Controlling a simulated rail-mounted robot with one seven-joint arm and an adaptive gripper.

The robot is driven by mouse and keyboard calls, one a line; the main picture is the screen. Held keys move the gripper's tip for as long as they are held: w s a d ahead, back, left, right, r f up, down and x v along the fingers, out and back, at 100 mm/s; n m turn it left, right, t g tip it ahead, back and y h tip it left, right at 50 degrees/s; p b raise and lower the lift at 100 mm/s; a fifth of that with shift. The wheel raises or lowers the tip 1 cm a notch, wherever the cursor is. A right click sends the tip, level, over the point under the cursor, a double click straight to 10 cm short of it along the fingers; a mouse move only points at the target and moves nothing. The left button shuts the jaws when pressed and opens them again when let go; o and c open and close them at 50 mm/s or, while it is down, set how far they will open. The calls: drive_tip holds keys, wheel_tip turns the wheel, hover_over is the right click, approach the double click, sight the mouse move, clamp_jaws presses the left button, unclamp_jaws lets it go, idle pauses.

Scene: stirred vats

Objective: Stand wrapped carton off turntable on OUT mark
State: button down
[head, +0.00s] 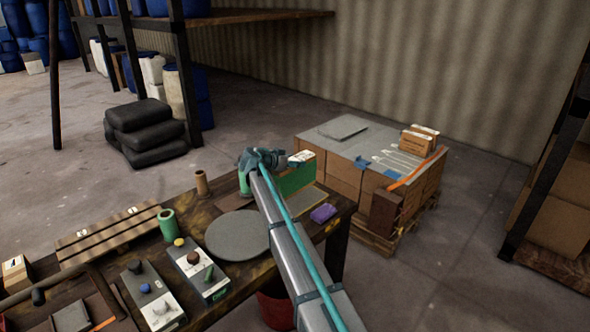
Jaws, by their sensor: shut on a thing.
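The wrapped carton (298,178), green with a pale label on its top right, shows at the far right end of the workbench. My gripper (262,160) is at the carton's upper left part and is shut on it; my arm hides its fingertips and the carton's middle. The carton looks upright, but I cannot tell whether its base touches the bench. The turntable (237,234), a grey round disc, is bare in front and to the left of the carton. A flat olive patch (308,203) lies just in front of the carton; no OUT lettering is readable.
A purple block (323,214) lies near the bench's right edge. A green cup (168,224), a brown cylinder (202,183) and two control boxes (198,270) stand left of the turntable. A loaded pallet (342,160) stands beyond the bench.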

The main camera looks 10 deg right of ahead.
drive_tip(key=f, duration=0.1)
drive_tip(key=w+f+p, duration=0.1)
drive_tip(key=f, duration=0.2)
drive_tip(key=shift+w+d+f, duration=0.25)
drive_tip(key=shift+w+d, duration=0.05)
drive_tip(key=shift+w, duration=0.1)
drive_tip(key=shift+f, duration=0.45)
drive_tip(key=shift+c, duration=1.2)
unclamp_jaws()
drive_tip(key=shift+r, duration=0.15)
drive_tip(key=b+v, duration=0.2)
drive_tip(key=v, duration=1)
drive_tip(key=shift+s+a, duration=0.1)
